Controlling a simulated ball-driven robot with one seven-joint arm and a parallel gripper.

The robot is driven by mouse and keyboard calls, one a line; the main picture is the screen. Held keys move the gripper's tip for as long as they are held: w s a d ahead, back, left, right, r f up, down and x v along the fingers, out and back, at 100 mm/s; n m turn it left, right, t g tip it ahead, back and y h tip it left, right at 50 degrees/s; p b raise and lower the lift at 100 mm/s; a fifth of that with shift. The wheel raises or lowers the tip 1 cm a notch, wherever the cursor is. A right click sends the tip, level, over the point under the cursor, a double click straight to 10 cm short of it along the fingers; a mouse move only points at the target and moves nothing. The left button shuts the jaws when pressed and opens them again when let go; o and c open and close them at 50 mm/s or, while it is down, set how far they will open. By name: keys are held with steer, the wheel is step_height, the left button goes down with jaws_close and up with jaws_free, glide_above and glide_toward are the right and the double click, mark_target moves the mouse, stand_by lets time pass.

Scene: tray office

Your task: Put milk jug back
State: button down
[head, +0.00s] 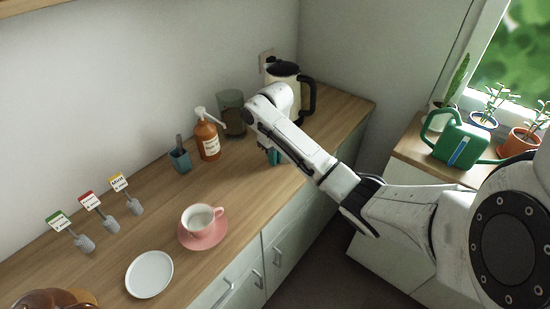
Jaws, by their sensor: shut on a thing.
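My gripper (265,146) is at the far right part of the wooden counter, pointing down and mostly hidden behind my own arm. It is shut on a small teal thing (274,157), which seems to be the milk jug. Only a sliver of it shows below my arm, so its shape, and whether it touches the counter, cannot be told. An empty white plate (149,274) lies at the counter's front. A pink cup (201,217) stands on a pink saucer (204,236) to its right.
An orange pump bottle (207,139), a dark glass container (231,114), a blue-grey pot (180,157) and a cream kettle (283,70) stand along the wall. Several labelled markers stand at left. A green watering can (459,144) and plants are at right. The middle counter is free.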

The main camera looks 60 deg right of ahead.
steer(key=shift+f, duration=0.15)
steer(key=c, duration=1.7)
jaws_free()
steer(key=shift+f, duration=0.1)
steer(key=o, duration=0.5)
step_height(320, 180, up, 12)
steer(key=p, duration=0.6)
steer(key=shift+r, duration=0.2)
